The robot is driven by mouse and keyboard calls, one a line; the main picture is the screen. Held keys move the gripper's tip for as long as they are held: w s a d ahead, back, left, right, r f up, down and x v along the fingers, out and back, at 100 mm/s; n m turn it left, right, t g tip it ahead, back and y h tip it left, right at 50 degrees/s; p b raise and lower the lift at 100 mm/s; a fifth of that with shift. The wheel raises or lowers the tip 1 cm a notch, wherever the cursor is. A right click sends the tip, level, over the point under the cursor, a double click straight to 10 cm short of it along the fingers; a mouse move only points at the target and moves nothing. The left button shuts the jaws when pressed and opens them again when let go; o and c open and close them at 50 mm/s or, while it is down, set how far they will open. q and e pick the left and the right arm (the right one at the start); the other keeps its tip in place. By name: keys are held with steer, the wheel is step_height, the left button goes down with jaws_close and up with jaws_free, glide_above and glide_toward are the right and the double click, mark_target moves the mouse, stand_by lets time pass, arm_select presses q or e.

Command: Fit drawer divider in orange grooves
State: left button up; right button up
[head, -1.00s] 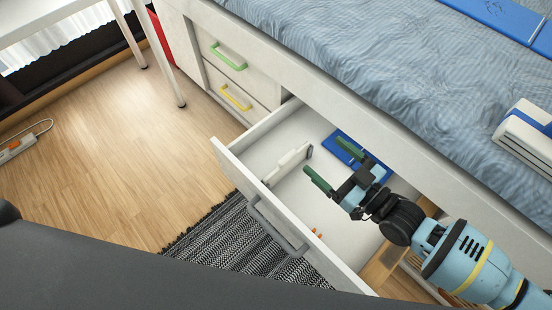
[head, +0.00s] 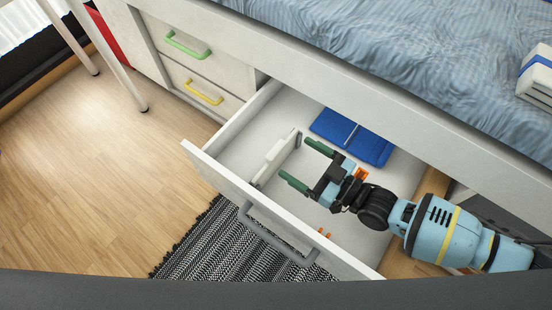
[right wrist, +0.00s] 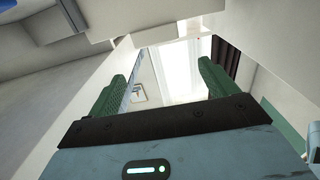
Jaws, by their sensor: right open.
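The drawer divider, a white panel (head: 274,160), stands in the left part of the open drawer (head: 345,262), running between front and back. Orange grooves show at the drawer's back side (head: 360,173) and front side (head: 323,232), to the right of the divider. My right gripper (head: 294,161) is open, its two green fingers pointing left toward the divider; nothing shows held between them. Whether a fingertip touches the divider I cannot tell. The right wrist view shows both green fingers (right wrist: 161,84) spread apart; the divider is not clearly made out there. My left gripper is not in view.
A blue book-like item (head: 352,137) lies at the back of the drawer, behind my right gripper. The bed (head: 380,60) overhangs the back. Shut drawers with green (head: 187,46) and yellow (head: 203,93) handles are at left. A striped rug (head: 235,245) lies in front.

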mark_target(280, 153)
steer(key=f, duration=0.1)
steer(key=f+b, duration=0.1)
steer(key=shift+w+a+f, duration=0.2)
steer(key=shift+a+f, duration=0.15)
steer(key=shift+f, duration=0.05)
steer(key=shift+w+a, duration=0.35)
steer(key=shift+a, duration=0.05)
steer(key=b+x, duration=0.1)
steer(key=x, duration=0.4)
steer(key=shift+w+a, duration=0.2)
steer(key=shift+a, duration=0.1)
steer(key=shift+c, duration=0.6)
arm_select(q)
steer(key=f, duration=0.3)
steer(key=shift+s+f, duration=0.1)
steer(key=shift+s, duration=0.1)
arm_select(e)
steer(key=c, duration=1.2)
